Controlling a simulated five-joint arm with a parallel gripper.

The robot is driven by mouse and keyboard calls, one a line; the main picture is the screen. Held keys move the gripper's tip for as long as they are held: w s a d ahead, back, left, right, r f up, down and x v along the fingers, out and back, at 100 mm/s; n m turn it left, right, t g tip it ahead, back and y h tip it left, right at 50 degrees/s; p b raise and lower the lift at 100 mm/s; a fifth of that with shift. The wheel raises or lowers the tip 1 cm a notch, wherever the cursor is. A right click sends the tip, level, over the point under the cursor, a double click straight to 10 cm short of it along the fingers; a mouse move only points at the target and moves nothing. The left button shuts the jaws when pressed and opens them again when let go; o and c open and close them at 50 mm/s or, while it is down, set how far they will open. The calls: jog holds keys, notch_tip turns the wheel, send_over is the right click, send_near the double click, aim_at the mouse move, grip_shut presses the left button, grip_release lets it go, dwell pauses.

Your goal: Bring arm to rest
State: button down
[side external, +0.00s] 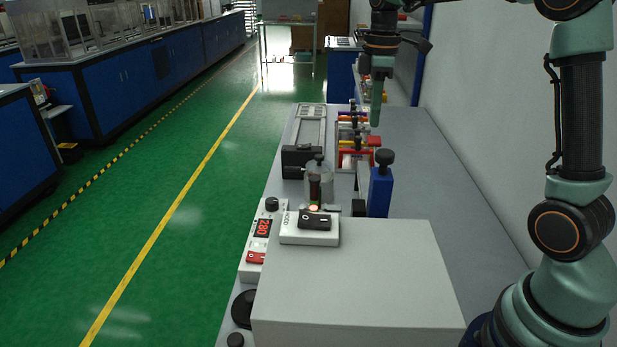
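My gripper (378,98) hangs pointing down at the upper middle of the side view, above the far right part of the grey bench (432,165). It appears clear of the bench top, with the colored fixtures close by and below it to the left. Its fingers are seen edge-on and small, so I cannot tell whether they are open or shut. No held thing can be made out.
A blue block with a black knob (380,190), a red-display controller (262,235) and a row of colored fixtures (352,140) are on the bench. The bench's right side is clear beside a wall.

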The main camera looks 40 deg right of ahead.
jog(key=shift+f, duration=1.45)
jog(key=shift+r, duration=1.9)
